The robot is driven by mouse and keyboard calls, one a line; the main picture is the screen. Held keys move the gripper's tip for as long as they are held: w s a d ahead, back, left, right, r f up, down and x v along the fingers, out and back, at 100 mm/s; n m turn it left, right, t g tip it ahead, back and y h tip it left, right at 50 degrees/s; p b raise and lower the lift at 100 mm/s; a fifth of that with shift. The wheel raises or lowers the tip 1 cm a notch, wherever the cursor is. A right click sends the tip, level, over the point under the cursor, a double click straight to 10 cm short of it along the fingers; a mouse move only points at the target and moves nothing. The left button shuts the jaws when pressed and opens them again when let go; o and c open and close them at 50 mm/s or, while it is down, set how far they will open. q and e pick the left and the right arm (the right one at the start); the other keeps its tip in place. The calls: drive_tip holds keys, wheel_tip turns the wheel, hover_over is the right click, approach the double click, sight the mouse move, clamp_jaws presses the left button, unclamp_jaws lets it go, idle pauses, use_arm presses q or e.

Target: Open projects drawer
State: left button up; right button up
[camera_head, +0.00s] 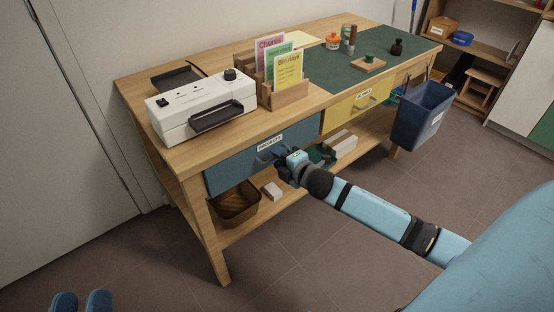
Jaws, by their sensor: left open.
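The projects drawer (228,172) is the blue front under the desk's left part, with a white label. Its front looks about flush with the desk, so it appears closed. Its blue handle (264,157) sits below the label, partly covered by my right gripper. My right gripper (279,155) is at the handle's right side, its arm reaching in from the right. Its fingertips are too small and overlapped to tell if they grip the handle. My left gripper (81,301) shows only as two blue fingertips at the bottom left edge, apart and empty, far from the drawer.
The wooden desk (290,121) carries a white printer (200,108) and a card holder (286,96). A yellow drawer (345,110) is to the right, with a blue bin (424,115) at the desk's end. A basket (235,205) stands on the lower shelf. The floor in front is clear.

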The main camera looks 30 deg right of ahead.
use_arm(q)
drive_tip(key=shift+f+g, duration=0.3)
drive_tip(key=shift+f, duration=0.3)
use_arm(e)
drive_tip(key=shift+x, duration=0.8)
drive_tip(key=shift+c, duration=0.5)
clamp_jaws()
use_arm(q)
drive_tip(key=shift+r, duration=0.1)
